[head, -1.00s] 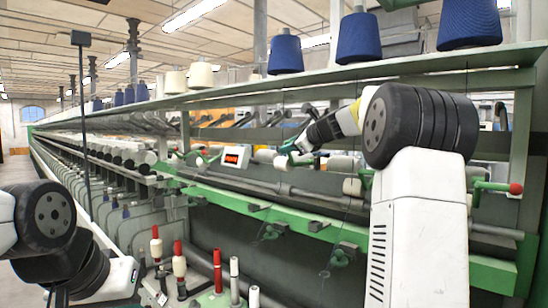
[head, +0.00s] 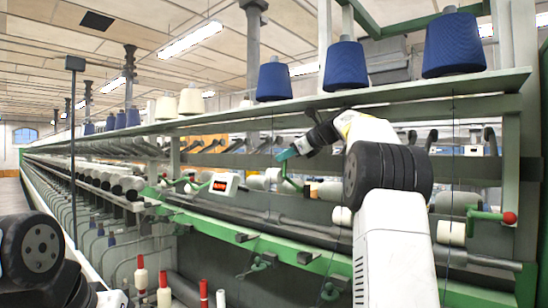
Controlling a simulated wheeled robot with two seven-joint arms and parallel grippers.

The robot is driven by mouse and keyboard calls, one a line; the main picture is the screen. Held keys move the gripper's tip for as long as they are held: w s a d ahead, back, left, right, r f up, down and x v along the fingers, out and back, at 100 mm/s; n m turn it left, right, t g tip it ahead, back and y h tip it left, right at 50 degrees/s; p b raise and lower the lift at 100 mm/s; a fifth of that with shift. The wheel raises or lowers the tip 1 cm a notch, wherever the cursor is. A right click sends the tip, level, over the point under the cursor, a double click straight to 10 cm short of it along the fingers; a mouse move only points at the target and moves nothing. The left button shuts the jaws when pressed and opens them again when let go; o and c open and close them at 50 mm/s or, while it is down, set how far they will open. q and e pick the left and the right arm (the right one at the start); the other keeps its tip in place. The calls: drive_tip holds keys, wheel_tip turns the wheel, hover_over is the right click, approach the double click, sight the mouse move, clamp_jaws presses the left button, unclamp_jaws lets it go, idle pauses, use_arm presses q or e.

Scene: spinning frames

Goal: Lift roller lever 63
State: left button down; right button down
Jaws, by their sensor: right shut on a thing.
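My right gripper (head: 285,156), with teal fingertips, is at the frame in the middle of the head view. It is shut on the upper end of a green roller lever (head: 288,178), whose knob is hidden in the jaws. This lever stands steeply upward, beside a pale roller (head: 262,180). A neighbouring green lever (head: 485,214) with a red knob (head: 510,218) lies about level at the right. The lever's number cannot be read. My left gripper is out of view; only dark links of that arm show at the lower left.
A small box with a red display (head: 224,184) sits left of the held lever. Blue yarn cones (head: 347,66) stand on the shelf (head: 400,95) above my right arm. Red and white bobbins (head: 164,290) stand below. A thin dark post (head: 74,150) rises at the left.

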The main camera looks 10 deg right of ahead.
drive_tip(key=shift+w+d, duration=0.15)
drive_tip(key=shift+d, duration=0.35)
drive_tip(key=c, duration=1.4)
unclamp_jaws()
drive_tip(key=shift+w+d, duration=0.1)
drive_tip(key=shift+c, duration=0.2)
drive_tip(key=s+d, duration=0.6)
drive_tip(key=s, duration=0.5)
drive_tip(key=shift+s+r, duration=0.25)
drive_tip(key=shift+s, duration=0.05)
